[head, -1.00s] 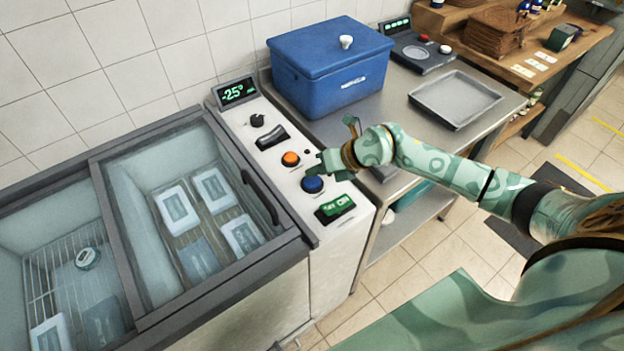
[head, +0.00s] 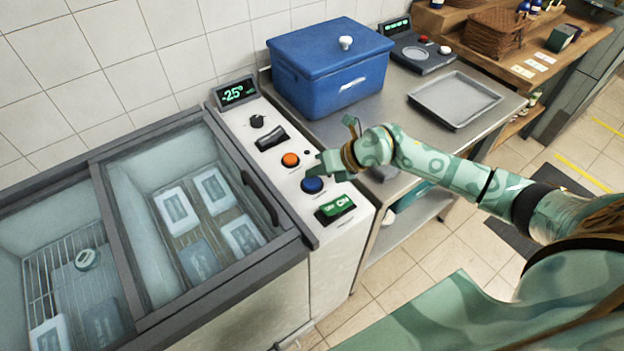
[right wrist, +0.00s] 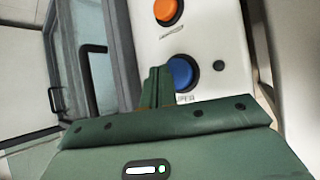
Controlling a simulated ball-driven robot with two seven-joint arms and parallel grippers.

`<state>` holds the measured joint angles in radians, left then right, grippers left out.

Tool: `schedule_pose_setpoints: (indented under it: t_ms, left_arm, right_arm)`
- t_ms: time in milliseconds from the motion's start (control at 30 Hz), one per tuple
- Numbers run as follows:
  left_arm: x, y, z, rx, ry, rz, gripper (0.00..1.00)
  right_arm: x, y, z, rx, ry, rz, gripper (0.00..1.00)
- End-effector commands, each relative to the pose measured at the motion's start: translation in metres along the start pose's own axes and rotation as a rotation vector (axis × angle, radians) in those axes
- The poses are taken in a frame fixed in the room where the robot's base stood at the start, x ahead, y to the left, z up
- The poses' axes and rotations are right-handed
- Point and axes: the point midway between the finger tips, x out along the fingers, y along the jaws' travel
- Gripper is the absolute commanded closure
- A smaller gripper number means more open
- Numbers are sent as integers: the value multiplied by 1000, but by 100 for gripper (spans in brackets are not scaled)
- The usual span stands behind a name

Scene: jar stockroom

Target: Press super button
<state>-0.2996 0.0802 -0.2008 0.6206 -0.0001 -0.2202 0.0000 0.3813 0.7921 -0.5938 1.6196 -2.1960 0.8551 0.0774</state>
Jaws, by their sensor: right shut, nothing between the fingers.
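The freezer's white control panel (head: 276,150) carries a blue round button (head: 312,185), an orange round button (head: 290,160) above it and a green switch (head: 335,207) below it. The blue button (right wrist: 183,73) and orange button (right wrist: 168,11) also show in the right wrist view. The label under the blue button is partly hidden and hard to read. My right gripper (head: 316,172) is shut and empty, with its fingertips right beside the blue button. In the right wrist view the shut fingers (right wrist: 157,85) overlap the button's left edge; I cannot tell whether they touch it. My left gripper is out of view.
The freezer's sliding glass lid (head: 160,165) lies left of the panel, with packs inside. A display (head: 237,92) reads about -25°. A blue cooler box (head: 330,70) and a metal tray (head: 455,100) stand on the steel table behind my right arm.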

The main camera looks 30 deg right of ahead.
Motion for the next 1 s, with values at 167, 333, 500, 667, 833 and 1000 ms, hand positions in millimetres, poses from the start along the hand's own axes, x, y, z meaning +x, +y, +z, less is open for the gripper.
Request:
schedule_pose_setpoints:
  t_ms: [167, 333, 500, 667, 833, 1000]
  left_arm:
    - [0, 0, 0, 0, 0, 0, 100]
    - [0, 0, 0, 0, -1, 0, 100]
    - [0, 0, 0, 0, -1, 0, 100]
    - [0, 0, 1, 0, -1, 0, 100]
    - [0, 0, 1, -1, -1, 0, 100]
    - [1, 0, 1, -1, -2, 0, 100]
  right_arm:
    - [0, 0, 0, 0, 0, 0, 100]
    - [0, 0, 0, 0, 0, 0, 100]
    - [0, 0, 0, 0, 0, 0, 100]
    - [0, 0, 0, 0, 0, 0, 100]
    - [3, -3, -3, 1, 0, 0, 100]
    - [6, -4, -4, 1, 0, 0, 100]
